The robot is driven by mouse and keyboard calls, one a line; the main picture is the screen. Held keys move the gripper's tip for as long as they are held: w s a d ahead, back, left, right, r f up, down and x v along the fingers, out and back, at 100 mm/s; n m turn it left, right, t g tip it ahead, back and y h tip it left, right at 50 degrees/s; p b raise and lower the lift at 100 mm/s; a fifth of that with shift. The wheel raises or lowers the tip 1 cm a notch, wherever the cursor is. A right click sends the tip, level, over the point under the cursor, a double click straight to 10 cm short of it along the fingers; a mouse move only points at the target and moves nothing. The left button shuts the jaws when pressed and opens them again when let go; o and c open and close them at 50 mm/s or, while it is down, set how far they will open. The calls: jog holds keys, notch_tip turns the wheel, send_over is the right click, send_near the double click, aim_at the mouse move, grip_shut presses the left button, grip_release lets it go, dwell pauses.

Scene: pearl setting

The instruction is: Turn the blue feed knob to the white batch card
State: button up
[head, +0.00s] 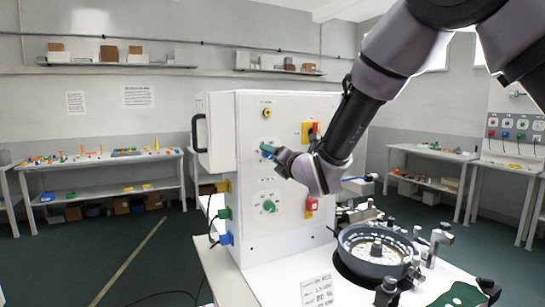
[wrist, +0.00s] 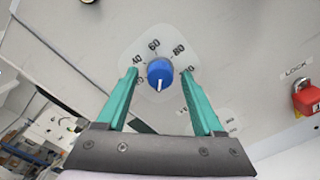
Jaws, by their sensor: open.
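The blue feed knob (wrist: 160,72) is on the pale front panel, in a dial marked 40, 60, 80 and, partly hidden, 100. Its white pointer line points toward the bottom of the wrist picture. My gripper (wrist: 160,76) is open, with one teal finger on each side of the knob and a visible gap to each. In the head view my gripper (head: 268,150) is at the front of the white cabinet (head: 287,232) and largely hides the knob. The white batch card (head: 317,290) lies on the table in front; its print is too small to read.
A green knob (head: 269,206) sits below on the panel, with a red lock (wrist: 306,97) to the right. A round, dark-rimmed bowl machine (head: 344,246) stands right of the cabinet among metal fittings. Side benches (head: 100,160) line the room.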

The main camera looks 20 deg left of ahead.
jog(key=shift+w+a, duration=0.15)
jog(key=shift+c, duration=0.3)
grip_shut()
